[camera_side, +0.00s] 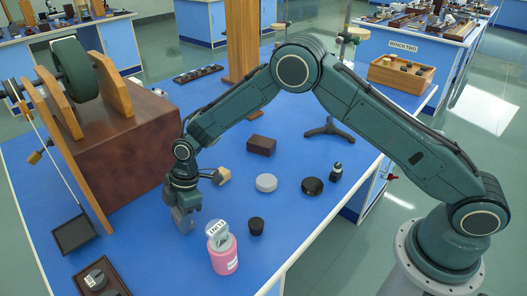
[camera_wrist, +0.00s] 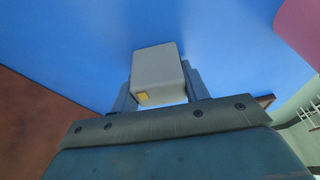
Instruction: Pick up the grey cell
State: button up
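The grey cell (camera_wrist: 157,70) is a pale grey block with a small yellow patch, between the two fingers of my gripper (camera_wrist: 158,85) in the wrist view. The fingers lie against its left and right sides with no blue gap showing. In the side view my gripper (camera_side: 185,222) points down, low over the blue bench at the left of the pink jar. There the fingers hide most of the cell, and I cannot tell whether it touches the bench.
A pink jar (camera_side: 223,258) with a labelled clear-grey piece on top stands close by at the right, with a black stopper (camera_side: 256,227) beyond. A large brown box (camera_side: 120,155) stands at left.

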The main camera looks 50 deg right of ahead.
aim_at(178, 212)
jog(key=shift+r, duration=0.1)
notch_tip(178, 212, up, 20)
jog(key=shift+f, duration=0.1)
dwell(0.9)
dwell(0.5)
